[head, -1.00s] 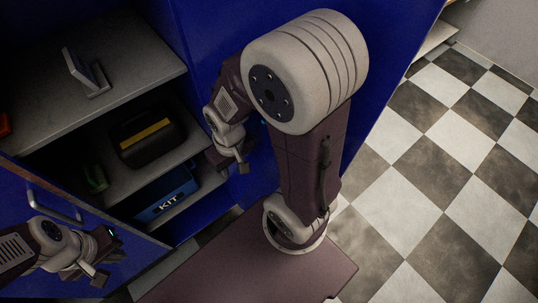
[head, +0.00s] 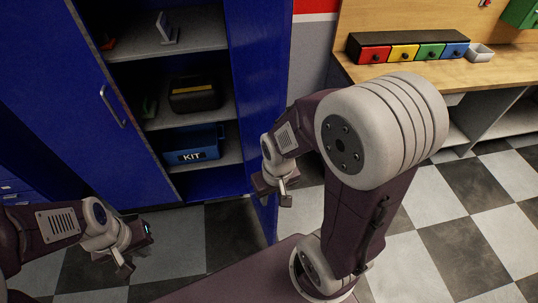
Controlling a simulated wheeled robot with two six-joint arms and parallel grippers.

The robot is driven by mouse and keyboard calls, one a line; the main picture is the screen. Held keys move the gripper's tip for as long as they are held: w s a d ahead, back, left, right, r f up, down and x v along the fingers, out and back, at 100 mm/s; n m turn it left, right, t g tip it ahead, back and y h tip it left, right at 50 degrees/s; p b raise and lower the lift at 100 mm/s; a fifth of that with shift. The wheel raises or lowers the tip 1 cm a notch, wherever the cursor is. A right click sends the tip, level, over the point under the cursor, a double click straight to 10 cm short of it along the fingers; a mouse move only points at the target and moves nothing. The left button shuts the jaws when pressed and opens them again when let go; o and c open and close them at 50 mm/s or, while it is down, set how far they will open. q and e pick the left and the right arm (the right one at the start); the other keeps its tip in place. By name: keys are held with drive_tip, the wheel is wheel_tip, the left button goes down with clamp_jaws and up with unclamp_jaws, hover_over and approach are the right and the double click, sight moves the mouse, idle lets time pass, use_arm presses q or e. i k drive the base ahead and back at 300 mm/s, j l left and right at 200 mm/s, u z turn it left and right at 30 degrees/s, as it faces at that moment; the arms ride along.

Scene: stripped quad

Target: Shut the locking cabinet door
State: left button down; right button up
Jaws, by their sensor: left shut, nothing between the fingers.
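The blue cabinet stands at the left. Its right door (head: 258,80) stands open, swung out toward me and seen at a steep slant. Its left door (head: 75,100), with a metal handle (head: 112,105), covers the left part of the front; I cannot tell whether it is fully closed. My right gripper (head: 277,194) is by the outer edge of the right door and overlaps it in the picture. Whether it touches the door, or is open, I cannot tell. My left gripper (head: 124,266) is shut and empty, low in front of the left door and apart from it.
Cabinet shelves (head: 190,47) hold a dark case (head: 195,96) and a blue KIT box (head: 193,146). A wooden workbench (head: 410,72) with coloured drawers (head: 430,53) stands at the back right. Checkered floor (head: 470,190) is clear at the right.

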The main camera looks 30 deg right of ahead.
sight(261, 30)
drive_tip(key=l+u, duration=0.5)
drive_tip(key=l, duration=1.5)
drive_tip(key=k+l+u, duration=0.15)
drive_tip(key=u, duration=0.25)
drive_tip(key=k+l+u, duration=0.15)
drive_tip(key=u, duration=0.25)
drive_tip(key=k+l+z, duration=0.1)
drive_tip(key=z, duration=0.25)
drive_tip(key=k+l+z, duration=0.1)
drive_tip(key=z, duration=0.25)
drive_tip(key=l+z, duration=0.35)
drive_tip(key=k+j, duration=0.05)
drive_tip(key=j, duration=0.05)
